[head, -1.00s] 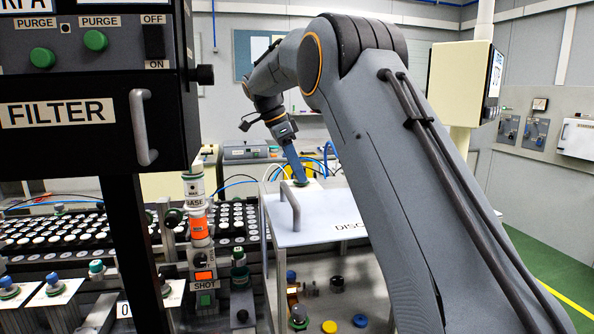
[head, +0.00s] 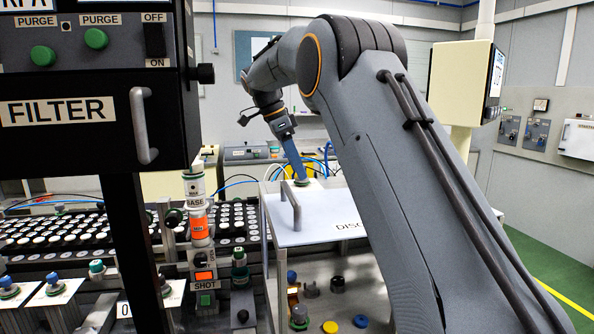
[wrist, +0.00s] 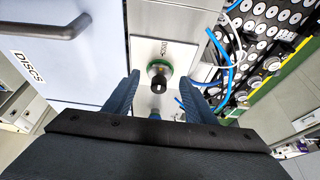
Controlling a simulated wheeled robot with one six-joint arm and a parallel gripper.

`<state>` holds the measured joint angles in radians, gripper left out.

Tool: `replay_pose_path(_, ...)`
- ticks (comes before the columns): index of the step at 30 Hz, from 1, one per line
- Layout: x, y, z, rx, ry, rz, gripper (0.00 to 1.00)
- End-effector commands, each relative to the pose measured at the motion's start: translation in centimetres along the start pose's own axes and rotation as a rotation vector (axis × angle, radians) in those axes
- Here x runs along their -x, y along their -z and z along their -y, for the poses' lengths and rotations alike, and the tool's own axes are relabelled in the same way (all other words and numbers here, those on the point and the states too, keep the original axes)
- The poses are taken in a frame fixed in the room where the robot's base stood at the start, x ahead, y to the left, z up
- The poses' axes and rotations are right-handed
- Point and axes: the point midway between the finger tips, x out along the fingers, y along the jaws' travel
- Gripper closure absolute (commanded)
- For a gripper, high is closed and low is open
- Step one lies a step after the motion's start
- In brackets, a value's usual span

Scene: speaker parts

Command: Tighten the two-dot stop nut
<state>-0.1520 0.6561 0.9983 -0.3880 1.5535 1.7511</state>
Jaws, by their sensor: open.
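In the wrist view a dark round nut-like part (wrist: 159,82) stands on a green round base (wrist: 163,67), fixed on a pale plate (wrist: 147,48). The plate has a small dark mark that I cannot read, so I cannot tell whether this is the two-dot nut. My gripper (wrist: 159,87) has its two blue fingers spread, one on each side of the dark part, with gaps showing. A small blue piece (wrist: 155,115) shows below it between the fingers. In the head view my gripper (head: 295,168) points down above the far end of the discs cabinet; its tips are hard to see.
The discs cabinet (head: 318,224) has a bar handle (head: 292,205) near my gripper. Blue hoses (wrist: 233,62) and racks of round parts (wrist: 273,28) lie to the right in the wrist view. The filter box (head: 95,112) stands close at left in the head view.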

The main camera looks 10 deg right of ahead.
Motion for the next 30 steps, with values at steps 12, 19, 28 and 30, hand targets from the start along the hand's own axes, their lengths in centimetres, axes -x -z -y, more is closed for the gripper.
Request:
replay_pose_path(12,5.9,-0.1,0.1,0.000,0.003,0.001,0.49)
replay_pose_path(19,6.7,-0.1,0.0,0.000,0.001,0.000,0.49)
replay_pose_path(28,6.7,-0.1,0.0,0.000,0.001,0.000,0.49)
replay_pose_path(30,6.6,-0.1,0.0,0.000,0.001,0.000,0.49)
